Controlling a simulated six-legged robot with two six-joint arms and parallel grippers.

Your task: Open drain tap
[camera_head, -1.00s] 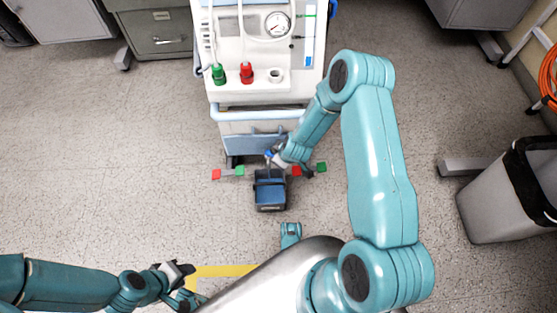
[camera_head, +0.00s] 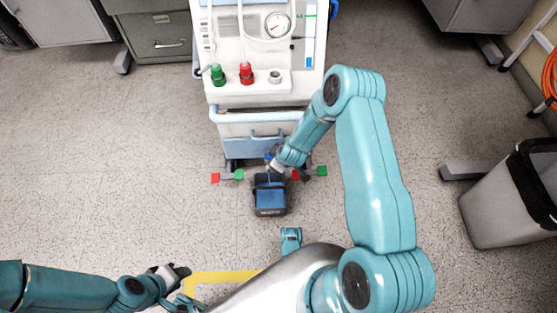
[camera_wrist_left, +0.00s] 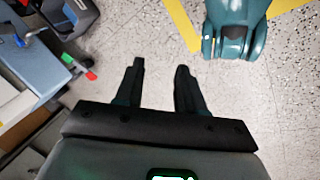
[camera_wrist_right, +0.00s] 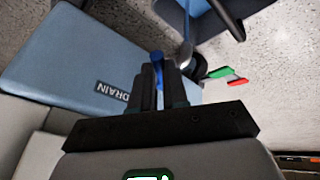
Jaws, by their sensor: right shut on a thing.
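The drain tap's blue lever (camera_wrist_right: 157,70) shows between the fingers of my right gripper (camera_wrist_right: 160,85), which is shut on it. The tap sits low on the front of the pump cart (camera_head: 262,120), beside a blue panel lettered DRAIN (camera_wrist_right: 70,70). In the head view the right gripper (camera_head: 276,166) is at the cart's foot, just above a dark blue container (camera_head: 270,198) on the floor. The tap's body is mostly hidden by the fingers. My left gripper (camera_wrist_left: 160,75) is open and empty over the floor, far from the tap; the head view shows it at lower left (camera_head: 182,272).
Red and green tabs (camera_head: 228,176) stick out at the cart's base on both sides. A grey waste bin (camera_head: 505,205) stands at right. Cabinets (camera_head: 150,38) line the back. Yellow tape (camera_head: 220,278) marks the floor near me. Floor left of the cart is clear.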

